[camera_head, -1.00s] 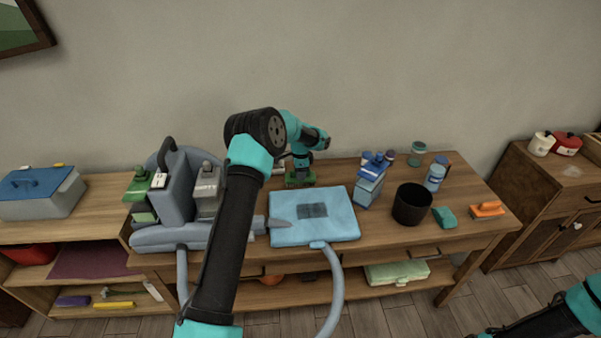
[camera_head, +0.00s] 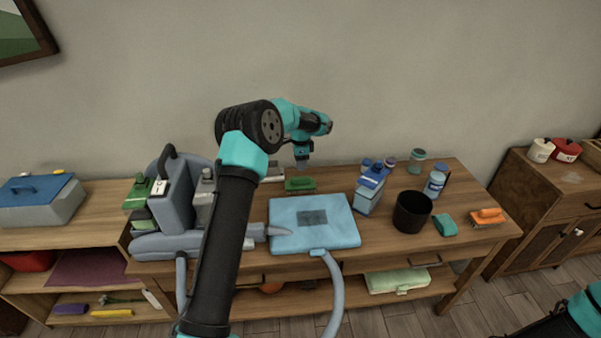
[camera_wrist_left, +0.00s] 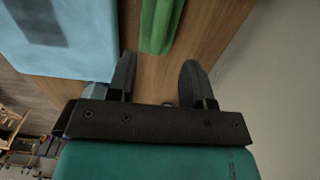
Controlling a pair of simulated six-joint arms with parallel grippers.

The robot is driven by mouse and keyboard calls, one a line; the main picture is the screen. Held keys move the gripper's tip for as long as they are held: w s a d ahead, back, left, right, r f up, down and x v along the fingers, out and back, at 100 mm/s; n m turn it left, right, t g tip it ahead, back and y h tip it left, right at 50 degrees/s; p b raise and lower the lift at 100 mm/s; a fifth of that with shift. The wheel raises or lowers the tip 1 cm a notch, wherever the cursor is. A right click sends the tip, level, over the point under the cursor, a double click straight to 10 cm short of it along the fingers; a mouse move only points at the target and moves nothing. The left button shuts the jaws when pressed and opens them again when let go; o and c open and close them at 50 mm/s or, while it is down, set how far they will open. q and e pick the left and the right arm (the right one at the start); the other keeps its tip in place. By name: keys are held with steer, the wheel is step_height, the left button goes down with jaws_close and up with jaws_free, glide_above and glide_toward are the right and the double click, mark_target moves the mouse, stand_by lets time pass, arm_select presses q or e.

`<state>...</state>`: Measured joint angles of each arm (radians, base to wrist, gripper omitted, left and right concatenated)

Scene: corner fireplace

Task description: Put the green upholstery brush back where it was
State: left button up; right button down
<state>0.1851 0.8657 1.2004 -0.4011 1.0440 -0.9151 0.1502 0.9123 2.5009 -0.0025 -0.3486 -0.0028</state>
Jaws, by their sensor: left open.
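The green upholstery brush (camera_head: 300,184) lies on the wooden table (camera_head: 340,180) behind the light blue cushion-like pad (camera_head: 290,238). My left gripper (camera_head: 302,164) is above the brush, apart from it and empty. In the left wrist view the two dark fingers of the left gripper (camera_wrist_left: 160,85) are spread wide, and the green brush (camera_wrist_left: 160,22) lies on the wood beyond them. The blue pad also shows at the left of the wrist view (camera_wrist_left: 75,45). My right gripper is out of view; only part of that arm shows at the lower right.
A grey-blue extractor machine (camera_head: 173,200) stands left of the pad. To the right stand a blue-and-white box (camera_head: 368,195), a black cup (camera_head: 411,210), a teal sponge (camera_head: 445,224), an orange brush (camera_head: 488,217) and several jars. A hose (camera_head: 335,295) hangs off the front.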

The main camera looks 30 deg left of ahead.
arm_select(q)
steer(key=shift+r, duration=1.7)
